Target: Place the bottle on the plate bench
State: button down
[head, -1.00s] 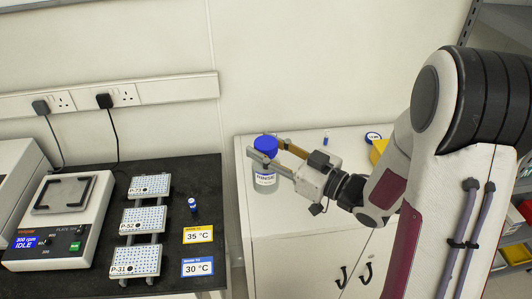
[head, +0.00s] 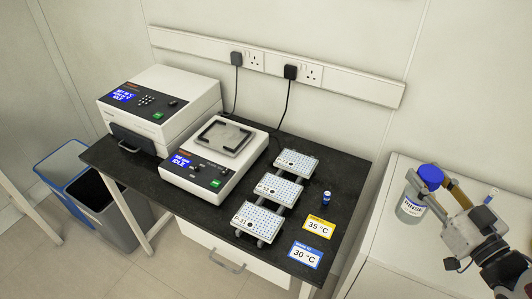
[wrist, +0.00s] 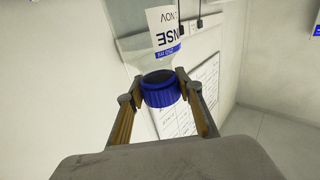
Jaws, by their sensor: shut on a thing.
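The bottle (head: 410,208) is clear with a blue cap and a white label reading "RINSE". In the head view it is upright at the right, over the left part of a white cabinet top; I cannot tell whether its base touches. My gripper (head: 437,184) is shut on the bottle at its cap. In the wrist view my gripper (wrist: 158,80) has a finger on each side of the blue cap, and the bottle's label (wrist: 165,32) appears upside down. The plate bench (head: 225,207) is the black-topped table in the middle of the head view.
The bench carries a shaker (head: 210,160), a larger instrument (head: 160,100), a rack of well plates (head: 275,188), a small blue-capped vial (head: 326,197), and yellow (head: 319,227) and blue (head: 305,255) temperature cards. Bare black top shows along its right and front edges. A gap separates bench and cabinet (head: 390,255).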

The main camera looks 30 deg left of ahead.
jog(key=shift+s+a, duration=0.1)
jog(key=shift+a, duration=0.4)
jog(key=w+a+f+n+g+y, duration=0.1)
jog(key=w+a+f, duration=0.25)
jog(key=a, duration=0.25)
jog(key=w+a+f+n+g+y, duration=0.1)
jog(key=w+a+f+g, duration=0.1)
jog(key=w+a, duration=0.4)
jog(key=w+a+f+n+g+y, duration=0.1)
jog(key=w+a+f, duration=0.15)
jog(key=a, duration=0.45)
jog(key=w+a+r+m+t+h, duration=0.1)
jog(key=w+a, duration=0.3)
jog(key=w, duration=0.6)
jog(key=shift+w+a+r+t, duration=0.2)
jog(key=shift+r+t, duration=0.2)
jog(key=shift+r, duration=0.35)
notch_tip(320, 180, down, 6)
jog(key=shift+f, duration=0.2)
